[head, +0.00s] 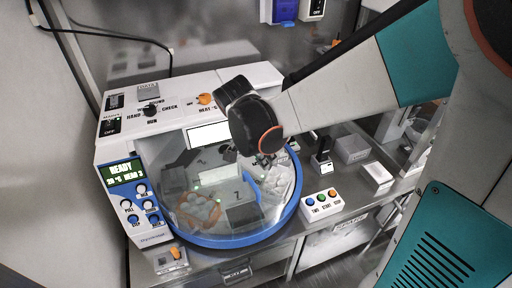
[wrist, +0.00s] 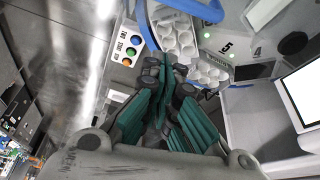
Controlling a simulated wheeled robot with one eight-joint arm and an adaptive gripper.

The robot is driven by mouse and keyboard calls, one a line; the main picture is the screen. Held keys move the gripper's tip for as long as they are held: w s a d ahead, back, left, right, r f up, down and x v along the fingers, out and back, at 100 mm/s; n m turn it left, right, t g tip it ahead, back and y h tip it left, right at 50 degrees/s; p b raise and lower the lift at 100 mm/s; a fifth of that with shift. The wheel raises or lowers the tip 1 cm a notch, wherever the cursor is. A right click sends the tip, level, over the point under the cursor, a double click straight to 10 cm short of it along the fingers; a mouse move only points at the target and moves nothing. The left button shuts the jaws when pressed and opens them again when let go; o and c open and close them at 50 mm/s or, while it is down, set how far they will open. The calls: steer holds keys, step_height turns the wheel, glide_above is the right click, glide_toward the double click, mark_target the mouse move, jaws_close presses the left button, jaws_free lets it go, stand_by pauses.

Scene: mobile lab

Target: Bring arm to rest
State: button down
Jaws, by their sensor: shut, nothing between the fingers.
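My arm reaches in from the right in the head view and ends over the front of a white and blue lab machine (head: 190,90). In the wrist view my gripper (wrist: 167,72) shows its teal and grey fingers drawn together, with nothing between them. In the head view the fingers are mostly hidden behind the dark wrist joint. The gripper is above the machine's round blue-rimmed bay (head: 235,238). White cup-like holders (wrist: 178,36) lie beyond the fingertips in the wrist view. I cannot tell the exact gap to them.
A button box (head: 321,203) with coloured buttons stands on the steel bench right of the bay. White boxes (head: 376,178) and a small dark device (head: 321,163) stand further right. A panel with a READY display (head: 121,173) is on the left. A wall is behind.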

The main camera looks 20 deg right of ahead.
steer(key=w+p+v, duration=0.1)
steer(key=v, duration=0.6)
steer(key=s+f+n+t+y+b, duration=0.3)
steer(key=s+f+n+t+b, duration=0.3)
steer(key=s+n+b, duration=0.5)
steer(key=s+f+n, duration=0.1)
steer(key=n, duration=0.3)
steer(key=shift+y, duration=0.4)
